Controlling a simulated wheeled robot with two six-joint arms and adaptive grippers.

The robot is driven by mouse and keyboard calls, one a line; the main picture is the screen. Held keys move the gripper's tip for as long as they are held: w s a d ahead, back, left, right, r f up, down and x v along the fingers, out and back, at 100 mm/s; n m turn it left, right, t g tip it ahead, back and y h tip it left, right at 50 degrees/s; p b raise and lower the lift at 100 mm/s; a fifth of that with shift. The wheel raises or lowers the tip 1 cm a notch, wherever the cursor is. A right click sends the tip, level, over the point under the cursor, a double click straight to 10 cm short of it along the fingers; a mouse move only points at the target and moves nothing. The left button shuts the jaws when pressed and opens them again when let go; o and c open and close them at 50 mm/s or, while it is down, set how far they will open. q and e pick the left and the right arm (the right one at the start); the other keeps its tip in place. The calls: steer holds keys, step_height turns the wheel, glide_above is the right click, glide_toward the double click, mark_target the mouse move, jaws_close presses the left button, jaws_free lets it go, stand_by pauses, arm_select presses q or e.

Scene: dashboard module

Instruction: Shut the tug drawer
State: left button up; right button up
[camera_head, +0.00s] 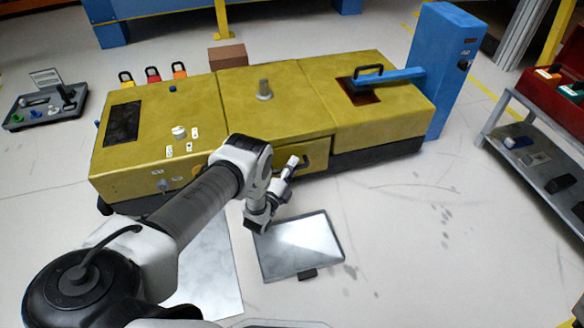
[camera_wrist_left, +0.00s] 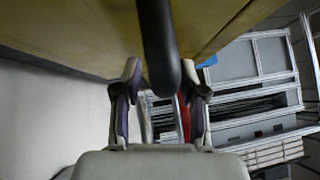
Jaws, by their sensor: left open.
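The yellow tug (camera_head: 275,88) stands across the middle of the head view. Its drawer (camera_head: 318,155) is low on the near side, with a yellow front and a dark handle; how far it stands out is hard to tell. My left gripper (camera_head: 294,163) is at the drawer front, by the handle. In the left wrist view, the open fingers of my left gripper (camera_wrist_left: 167,72) lie on either side of a dark handle bar (camera_wrist_left: 158,35). I cannot tell whether they touch it. My left arm hides part of the tug's near side. My right gripper is out of view.
A dark-rimmed panel (camera_head: 300,246) lies on the floor below the gripper. A blue post (camera_head: 447,70) stands at the tug's right end. A grey cart (camera_head: 535,155) is at the right, and a grey tray (camera_head: 46,107) is at the left. Floor right of the panel is clear.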

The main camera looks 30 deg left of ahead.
arm_select(q)
steer(key=s+f, duration=0.1)
steer(key=s, duration=0.6)
steer(key=shift+s+d, duration=0.25)
steer(key=shift+d, duration=0.05)
